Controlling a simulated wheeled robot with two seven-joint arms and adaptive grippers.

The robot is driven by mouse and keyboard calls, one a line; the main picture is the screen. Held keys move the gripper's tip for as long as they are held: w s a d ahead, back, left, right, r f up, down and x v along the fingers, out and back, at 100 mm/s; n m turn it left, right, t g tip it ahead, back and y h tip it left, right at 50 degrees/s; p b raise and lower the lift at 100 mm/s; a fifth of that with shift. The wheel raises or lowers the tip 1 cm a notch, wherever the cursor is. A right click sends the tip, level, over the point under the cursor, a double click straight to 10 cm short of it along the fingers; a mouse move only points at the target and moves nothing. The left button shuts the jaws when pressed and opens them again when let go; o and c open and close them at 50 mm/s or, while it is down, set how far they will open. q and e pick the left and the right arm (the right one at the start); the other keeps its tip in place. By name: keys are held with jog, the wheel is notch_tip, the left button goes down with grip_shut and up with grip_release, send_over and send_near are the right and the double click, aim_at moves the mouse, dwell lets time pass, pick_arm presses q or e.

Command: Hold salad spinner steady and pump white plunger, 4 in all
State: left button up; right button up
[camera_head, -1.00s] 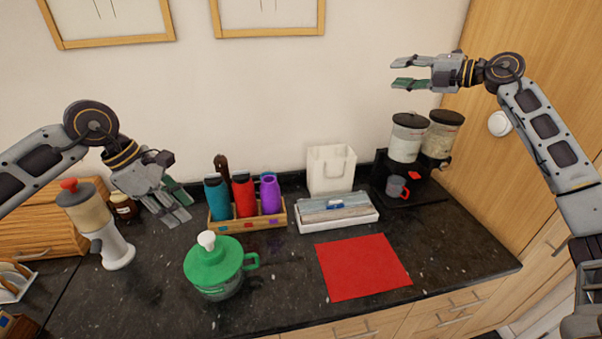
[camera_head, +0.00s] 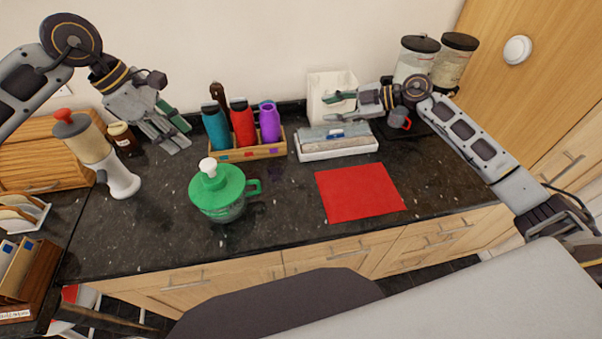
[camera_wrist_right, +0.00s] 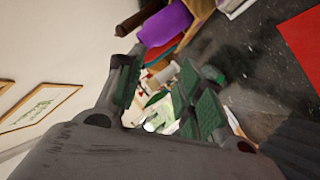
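The salad spinner (camera_head: 222,208) stands upright on the dark counter. It has a green lid with a side handle and a clear bowl. Its white plunger (camera_head: 208,166) stands up from the lid's top. My left gripper (camera_head: 180,137) is open and empty, above and behind the spinner to its left. My right gripper (camera_head: 334,108) is open and empty, in front of the white bag, well right of the spinner. Its spread fingers also show in the right wrist view (camera_wrist_right: 160,95); I cannot make out the spinner there. Neither gripper touches the spinner.
Behind the spinner is a wooden holder (camera_head: 248,153) with several bottles. A white tray (camera_head: 340,152) and a white bag (camera_head: 323,103) stand right of it. A red mat (camera_head: 358,192) lies right of the spinner. A dispenser (camera_head: 122,182) stands left. The front counter is clear.

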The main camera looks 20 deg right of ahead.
aim_at(259, 189)
jog(key=s+a+f+m+g+y, duration=0.1)
jog(key=s+a+f+m+g, duration=0.3)
jog(key=s+a+f, duration=0.7)
jog(key=shift+s+a+f+m+y, duration=0.25)
jog(key=shift+a+f+m+y, duration=0.15)
jog(key=shift+a+f, duration=0.5)
jog(key=shift+a, duration=0.25)
jog(key=shift+x, duration=6.7)
jog(key=shift+w, duration=0.1)
grip_shut()
pick_arm(q)
grip_shut()
